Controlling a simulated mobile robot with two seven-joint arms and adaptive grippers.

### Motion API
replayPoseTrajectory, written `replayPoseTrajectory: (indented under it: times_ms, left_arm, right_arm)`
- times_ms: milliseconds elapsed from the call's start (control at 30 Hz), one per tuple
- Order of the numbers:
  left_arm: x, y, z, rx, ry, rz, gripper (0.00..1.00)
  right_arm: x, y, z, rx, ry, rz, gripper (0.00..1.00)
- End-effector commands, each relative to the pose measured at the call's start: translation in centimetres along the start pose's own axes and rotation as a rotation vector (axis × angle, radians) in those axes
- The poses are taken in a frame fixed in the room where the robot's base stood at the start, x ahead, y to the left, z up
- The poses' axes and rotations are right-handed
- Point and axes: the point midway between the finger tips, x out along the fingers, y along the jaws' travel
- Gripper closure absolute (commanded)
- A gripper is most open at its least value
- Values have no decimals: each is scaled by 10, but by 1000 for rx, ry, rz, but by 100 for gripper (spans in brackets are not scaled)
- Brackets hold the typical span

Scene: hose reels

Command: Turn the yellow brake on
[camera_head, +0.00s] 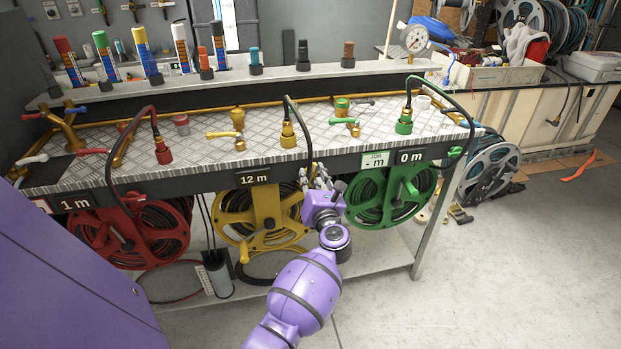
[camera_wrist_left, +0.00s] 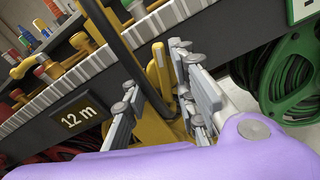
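The yellow hose reel (camera_head: 264,209) hangs under the bench below the "12 m" sign (camera_head: 254,178). My left gripper (camera_head: 318,177) is at the right side of this reel, just below the bench edge. In the left wrist view its fingers (camera_wrist_left: 160,95) are spread apart. A yellow upright part (camera_wrist_left: 160,70), perhaps the brake lever, shows between and beyond the fingers. I cannot tell whether the fingers touch it or what position it is in. In the head view my gripper hides that spot. My right gripper is not in view.
A red reel (camera_head: 135,231) hangs to the left and a green reel (camera_head: 392,195) close to the right of my gripper. A black hose (camera_head: 309,138) loops down over the bench front near the gripper.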

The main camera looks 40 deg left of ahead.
Motion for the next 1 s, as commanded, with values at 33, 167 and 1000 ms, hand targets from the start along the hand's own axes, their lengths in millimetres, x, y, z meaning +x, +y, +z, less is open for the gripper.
replayPoseTrajectory:
  times_ms: [33,167,1000]
  left_arm:
    - [1,2,0,1,0,4,95]
    - [1,2,0,2,0,5,100]
    - [3,4,9,526,2,10,100]
  right_arm:
    - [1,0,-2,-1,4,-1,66]
    - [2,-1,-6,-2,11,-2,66]
    - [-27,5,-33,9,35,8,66]
